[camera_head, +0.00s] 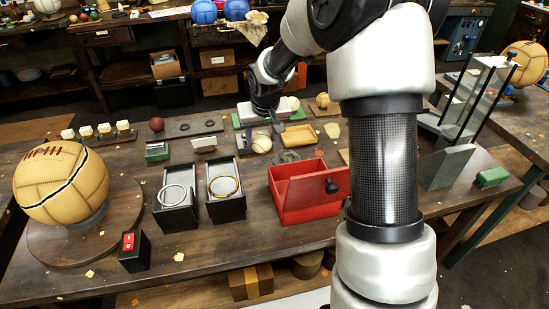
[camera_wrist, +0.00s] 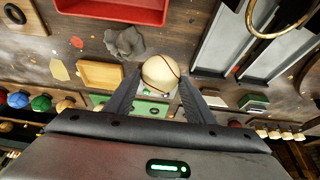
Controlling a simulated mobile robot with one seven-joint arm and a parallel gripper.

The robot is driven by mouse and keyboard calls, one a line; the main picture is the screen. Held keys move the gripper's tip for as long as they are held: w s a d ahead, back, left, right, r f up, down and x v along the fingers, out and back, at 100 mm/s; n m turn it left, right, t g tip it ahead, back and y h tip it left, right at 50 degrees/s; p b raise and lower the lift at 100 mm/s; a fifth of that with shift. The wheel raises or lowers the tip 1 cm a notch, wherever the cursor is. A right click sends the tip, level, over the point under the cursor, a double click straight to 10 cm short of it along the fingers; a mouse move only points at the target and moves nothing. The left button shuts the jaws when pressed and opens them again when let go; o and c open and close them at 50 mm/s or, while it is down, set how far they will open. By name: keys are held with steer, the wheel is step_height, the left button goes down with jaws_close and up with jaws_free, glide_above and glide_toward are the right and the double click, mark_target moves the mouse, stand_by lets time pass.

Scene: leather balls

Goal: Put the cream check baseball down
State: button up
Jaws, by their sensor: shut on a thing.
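The cream baseball (camera_wrist: 161,74) with a dark red seam sits between my gripper's two fingers in the wrist view. My gripper (camera_wrist: 161,82) is shut on it. In the head view the ball (camera_head: 262,144) shows below my gripper (camera_head: 274,128), near the middle of the workbench (camera_head: 120,160). The check pattern is too small to make out. I cannot tell whether the ball touches the bench or hangs just above it.
A red box (camera_head: 310,193) with a black knob stands in front of the ball. A yellow tray (camera_head: 297,135) lies to its right, and two dark trays holding rings (camera_head: 222,186) stand front left. A large tan ball (camera_head: 60,182) rests on a turntable at left.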

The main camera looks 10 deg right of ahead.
step_height(320, 180, down, 8)
steer(key=shift+f+b, duration=0.25)
steer(key=shift+b, duration=0.3)
steer(key=shift+f, duration=0.1)
steer(key=o, duration=0.8)
steer(key=shift+f, duration=0.1)
steer(key=o, duration=0.4)
